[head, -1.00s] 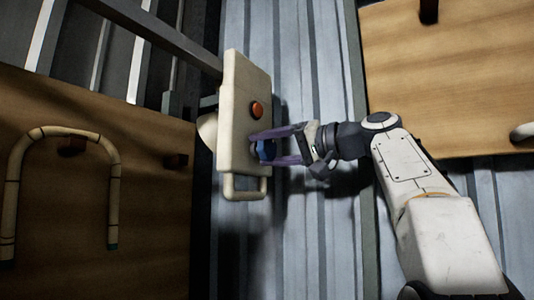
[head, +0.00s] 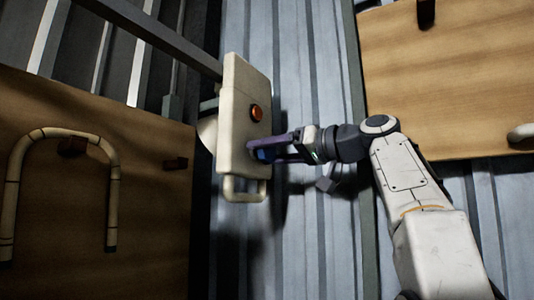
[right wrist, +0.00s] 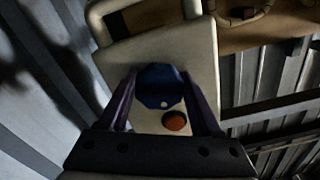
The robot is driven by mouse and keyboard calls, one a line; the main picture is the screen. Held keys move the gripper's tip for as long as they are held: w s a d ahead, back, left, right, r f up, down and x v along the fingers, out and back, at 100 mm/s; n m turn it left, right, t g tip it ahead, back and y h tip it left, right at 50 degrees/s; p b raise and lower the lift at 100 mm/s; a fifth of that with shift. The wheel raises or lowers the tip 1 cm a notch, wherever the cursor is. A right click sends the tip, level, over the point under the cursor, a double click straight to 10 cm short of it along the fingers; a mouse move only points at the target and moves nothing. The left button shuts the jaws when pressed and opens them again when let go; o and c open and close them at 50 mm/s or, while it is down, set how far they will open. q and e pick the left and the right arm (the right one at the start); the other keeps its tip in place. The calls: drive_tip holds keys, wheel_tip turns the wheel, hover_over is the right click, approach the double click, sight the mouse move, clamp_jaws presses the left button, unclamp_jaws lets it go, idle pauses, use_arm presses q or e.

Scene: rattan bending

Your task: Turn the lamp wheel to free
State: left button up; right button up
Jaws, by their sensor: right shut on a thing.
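The lamp wheel is a dark blue many-sided knob (right wrist: 160,86) with a pale dot near its edge, seen in the right wrist view. It sits on a cream panel (head: 240,95), below an orange-red round lamp (head: 257,113); the lamp also shows in the right wrist view (right wrist: 174,121). My right gripper (head: 262,152) is shut on the wheel, with one purple finger on each side of it. In the head view the fingers largely hide the wheel. The pale dot lies on the wheel's lamp side in the right wrist view. My left gripper is out of view.
A cream handle loop (head: 244,190) juts from the panel's lower end. A wooden board (head: 150,230) with a bent rattan arch (head: 114,195) and dark pegs stands at left. Another wooden board (head: 460,80) is at upper right.

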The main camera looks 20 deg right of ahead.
drive_tip(key=shift+f, duration=0.1)
drive_tip(key=o, duration=1.4)
drive_tip(key=b+v, duration=0.1)
drive_tip(key=v, duration=0.9)
drive_tip(key=shift+s+d, duration=0.15)
drive_tip(key=shift+d, duration=0.05)
